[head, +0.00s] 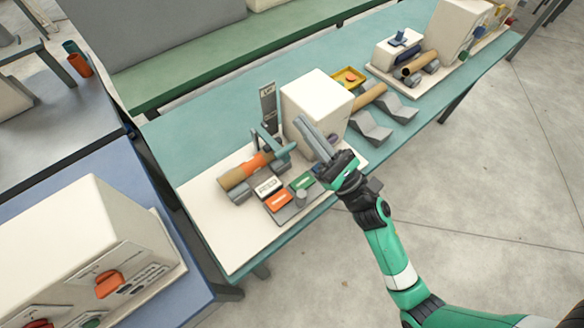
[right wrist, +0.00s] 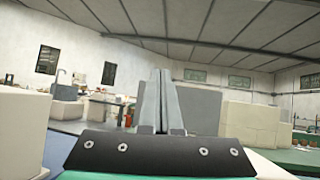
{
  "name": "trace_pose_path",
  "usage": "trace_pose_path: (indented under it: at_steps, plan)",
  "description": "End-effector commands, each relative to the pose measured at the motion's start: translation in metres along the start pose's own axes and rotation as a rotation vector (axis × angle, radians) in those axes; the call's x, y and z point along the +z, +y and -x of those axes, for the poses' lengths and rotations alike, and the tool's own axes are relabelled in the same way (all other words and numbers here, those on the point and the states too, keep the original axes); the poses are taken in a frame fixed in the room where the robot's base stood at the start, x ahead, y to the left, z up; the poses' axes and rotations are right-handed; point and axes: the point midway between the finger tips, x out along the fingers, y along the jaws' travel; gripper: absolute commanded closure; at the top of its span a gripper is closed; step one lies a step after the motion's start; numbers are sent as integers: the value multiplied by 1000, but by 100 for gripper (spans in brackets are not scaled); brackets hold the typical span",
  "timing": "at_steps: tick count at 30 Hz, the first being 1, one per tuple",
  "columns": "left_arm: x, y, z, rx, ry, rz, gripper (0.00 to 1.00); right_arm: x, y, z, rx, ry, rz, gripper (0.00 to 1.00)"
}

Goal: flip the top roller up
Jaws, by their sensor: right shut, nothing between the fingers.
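The winder is a white box (head: 318,102) on a pale base plate (head: 225,225). A cardboard tube with an orange band (head: 238,172) extends from its left side. Blue-grey bars that look like the top roller and its arm (head: 270,143) lie over the tube's right end, close to the box. My right gripper (head: 304,121) is shut and empty, in front of the box and to the right of those bars. They appear apart. In the right wrist view its two grey fingers (right wrist: 161,73) are together and point up. The winder is not recognisable there. My left gripper is not in view.
An orange button (head: 279,201), a green button (head: 303,181) and a white label (head: 267,186) are on the plate's front. Grey cradles (head: 372,128), a loose tube (head: 370,96) and a yellow tray (head: 348,78) are to the right. Another machine (head: 90,245) stands front left.

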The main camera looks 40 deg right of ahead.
Motion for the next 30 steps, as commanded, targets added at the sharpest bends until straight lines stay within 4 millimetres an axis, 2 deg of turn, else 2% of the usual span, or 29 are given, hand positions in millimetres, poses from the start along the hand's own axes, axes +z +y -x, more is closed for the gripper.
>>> trace_pose_path:
  at_steps: [1, 3, 6, 9, 12, 17, 26, 30]
  plan:
    - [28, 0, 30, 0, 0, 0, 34, -49, -2, 42, -19, 52, 5, 100]
    - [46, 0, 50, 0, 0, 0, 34, -88, -6, 80, -49, 116, 7, 100]
    - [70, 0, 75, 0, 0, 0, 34, -133, -12, 129, -92, 187, 1, 100]
    - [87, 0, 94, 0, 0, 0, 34, -162, -16, 165, -126, 231, -3, 100]
    - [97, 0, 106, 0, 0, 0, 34, -178, -19, 185, -148, 253, -3, 100]
    - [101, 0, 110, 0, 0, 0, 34, -183, -24, 192, -161, 255, 3, 100]
    - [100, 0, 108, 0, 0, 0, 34, -181, -24, 189, -161, 254, 3, 100]
    - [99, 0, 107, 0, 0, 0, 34, -182, -25, 181, -159, 252, 3, 100]
